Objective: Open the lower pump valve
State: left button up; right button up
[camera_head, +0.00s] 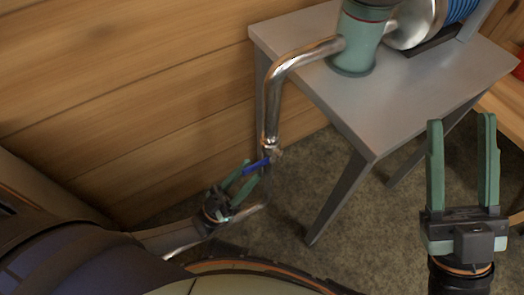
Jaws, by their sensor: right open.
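The lower pump valve (270,152) sits on the vertical metal pipe beside the table's left leg. Its blue lever handle (257,165) points left and slightly down. My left gripper (252,171) is low at the pipe, with its green fingers apart and their tips at the blue handle. Whether the fingers touch the handle cannot be told. My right gripper (463,120) is open and empty at the right, its fingers pointing up, well away from the valve.
A grey metal table (400,105) carries a green pump body (357,45), with a bent pipe (300,55) leading down from it. A wooden wall (120,90) stands close behind the valve. Bare floor shows under the table.

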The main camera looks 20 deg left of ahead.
aim_at(257, 163)
pick_arm(q)
jog(key=x, duration=0.6)
jog(key=shift+w+r+p, duration=0.1)
jog(key=shift+r+p, duration=0.05)
jog(key=shift+p, duration=0.2)
grip_shut()
dwell(1.1)
